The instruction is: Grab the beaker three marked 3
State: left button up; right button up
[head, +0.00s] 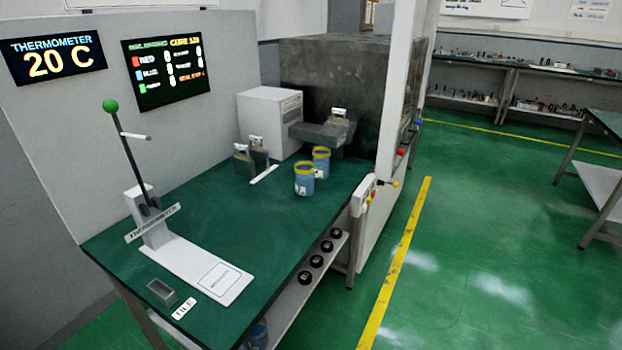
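Two blue beakers with yellow rims stand upright on the green table (215,238), near its far right part. The nearer beaker (304,182) has a small white mark that is too small to read. The farther beaker (321,164) stands just behind it and to the right, partly hidden by it. I cannot tell which beaker is marked 3. Another blue object (258,334) shows in part below the table at the bottom edge. Neither of my grippers is in view.
A white box-shaped machine (268,122) and a dark grey block (335,85) stand behind the beakers. A thermometer stand (150,218) with a white base is at left. Green floor (480,250) is open at right.

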aim_at(305, 179)
jog(key=k, duration=0.5)
jog(key=z, duration=1.05)
jog(key=i, duration=1.05)
jog(key=u, duration=2.25)
